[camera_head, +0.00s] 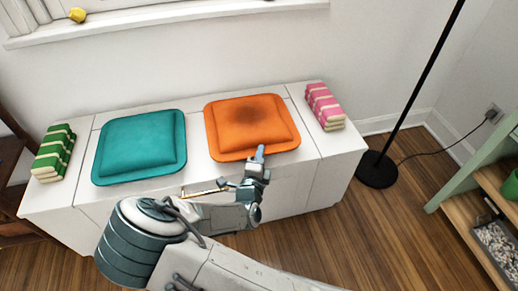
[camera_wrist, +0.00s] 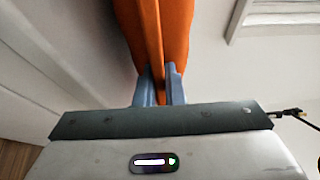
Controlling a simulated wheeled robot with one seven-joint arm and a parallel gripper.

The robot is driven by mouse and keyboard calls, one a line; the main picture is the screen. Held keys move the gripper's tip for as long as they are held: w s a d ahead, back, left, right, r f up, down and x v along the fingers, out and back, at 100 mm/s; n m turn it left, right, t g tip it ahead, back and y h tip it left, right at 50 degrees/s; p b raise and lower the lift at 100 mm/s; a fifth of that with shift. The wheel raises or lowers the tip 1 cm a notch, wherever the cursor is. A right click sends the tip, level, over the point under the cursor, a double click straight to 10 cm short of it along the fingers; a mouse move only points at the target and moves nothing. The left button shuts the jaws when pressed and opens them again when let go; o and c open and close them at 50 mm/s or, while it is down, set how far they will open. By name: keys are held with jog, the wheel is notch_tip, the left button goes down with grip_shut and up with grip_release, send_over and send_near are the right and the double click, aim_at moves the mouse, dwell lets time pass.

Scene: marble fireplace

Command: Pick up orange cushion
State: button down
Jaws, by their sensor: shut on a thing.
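The orange cushion (camera_head: 250,122) lies flat on the right part of a low white cabinet, with a dark shaded patch near its middle. My gripper (camera_head: 259,152) is at the cushion's front edge. In the wrist view the cushion (camera_wrist: 153,30) rises from between the two blue-grey fingers of my gripper (camera_wrist: 159,88), which are shut on its edge. The far side of the cushion runs out of the wrist view at the top.
A teal cushion (camera_head: 140,146) lies to the left on the white cabinet (camera_head: 195,172). Green-striped stacked items (camera_head: 53,153) and pink-striped ones (camera_head: 324,106) stand at its ends. A black floor lamp (camera_head: 377,169) stands right. A shelf (camera_head: 490,190) is at far right.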

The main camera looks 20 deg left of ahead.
notch_tip(320, 180, up, 4)
jog(key=shift+f+p, duration=0.1)
jog(key=shift+p, duration=0.9)
jog(key=s+d+r+p, duration=0.5)
jog(key=d+r+p, duration=0.5)
jog(key=r+p, duration=0.2)
jog(key=shift+s+r+p, duration=0.4)
jog(key=shift+p, duration=0.8)
